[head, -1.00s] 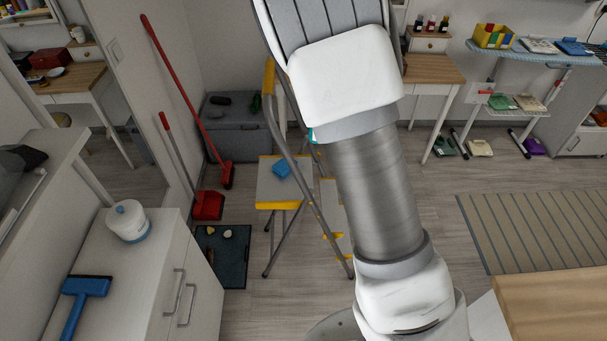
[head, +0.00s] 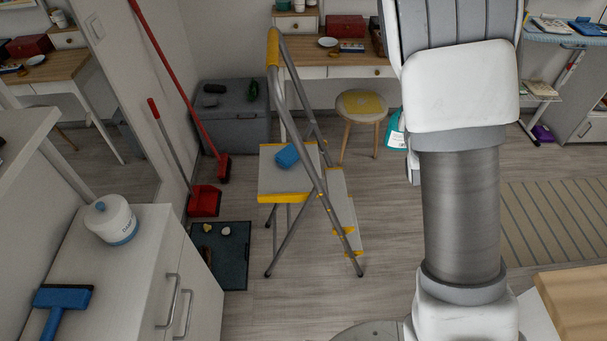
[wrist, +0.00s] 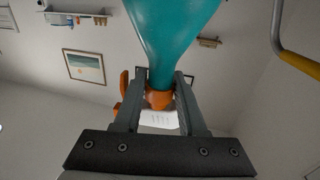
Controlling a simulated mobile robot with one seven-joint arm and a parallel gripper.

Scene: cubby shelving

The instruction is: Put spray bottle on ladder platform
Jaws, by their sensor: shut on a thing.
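The spray bottle, teal with an orange neck, is in my gripper (wrist: 160,98) in the wrist view, where its teal body (wrist: 172,35) fills the top middle. The jaws are closed about the orange neck. In the head view part of the teal bottle (head: 393,133) shows left of my arm; my gripper is mostly hidden behind the arm there. The ladder platform (head: 270,184), grey with a yellow front edge, is left of the bottle in the head view. The ladder's rail with yellow grip (wrist: 298,64) shows at right in the wrist view.
The ladder's rail (head: 292,105) rises beside the platform. A stool (head: 360,106) stands behind the ladder. A grey chest (head: 232,121), red broom (head: 223,168) and red dustpan (head: 204,201) are at left. A white cabinet (head: 150,270) stands front left. Floor right of the ladder is clear.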

